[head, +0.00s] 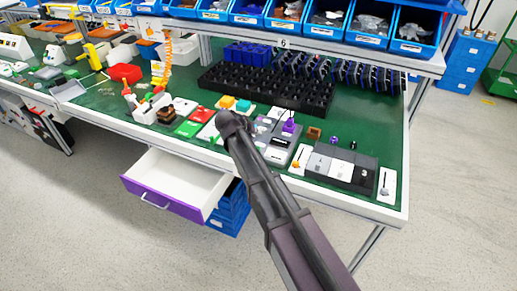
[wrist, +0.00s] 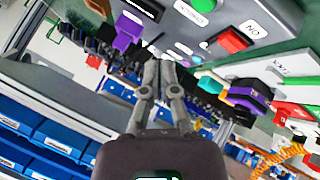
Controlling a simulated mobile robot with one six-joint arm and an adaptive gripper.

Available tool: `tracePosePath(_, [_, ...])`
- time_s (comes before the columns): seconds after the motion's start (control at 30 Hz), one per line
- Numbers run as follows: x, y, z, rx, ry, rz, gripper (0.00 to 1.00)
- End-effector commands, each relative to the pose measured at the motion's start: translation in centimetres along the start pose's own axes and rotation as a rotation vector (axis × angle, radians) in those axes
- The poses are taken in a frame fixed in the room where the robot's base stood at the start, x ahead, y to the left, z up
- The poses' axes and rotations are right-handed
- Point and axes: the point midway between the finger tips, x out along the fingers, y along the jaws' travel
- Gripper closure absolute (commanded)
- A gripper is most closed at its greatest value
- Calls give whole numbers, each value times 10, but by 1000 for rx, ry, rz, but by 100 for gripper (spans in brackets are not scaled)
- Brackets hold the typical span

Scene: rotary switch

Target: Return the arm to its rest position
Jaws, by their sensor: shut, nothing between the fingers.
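My arm reaches from the bottom right of the head view up to the workbench. Its end, with my gripper (head: 232,122), is over the bench's front part, in front of the small panels. In the wrist view my gripper (wrist: 160,64) has its two fingers together with nothing between them. A grey switch panel (wrist: 275,20) with a red button (wrist: 234,40) and a purple knob (wrist: 128,32) lies beyond the fingertips. In the head view the purple knob (head: 290,126) stands to the right of my gripper. I cannot tell whether the fingers touch anything.
A white drawer (head: 180,178) with a purple front stands open below the bench edge. A black rack (head: 265,90) and blue bins (head: 330,20) are behind. A dark switch block (head: 342,166) lies at right. Floor in front of the bench is clear.

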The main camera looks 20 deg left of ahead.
Motion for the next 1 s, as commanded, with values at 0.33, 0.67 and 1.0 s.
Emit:
tracePosePath(0.33, [0, 0, 0, 0, 0, 0, 100])
tracePosePath(0.67, [13, 36, 19, 19, -64, -7, 100])
tracePosePath(1.0, [43, 132, 82, 80, -246, -55, 100])
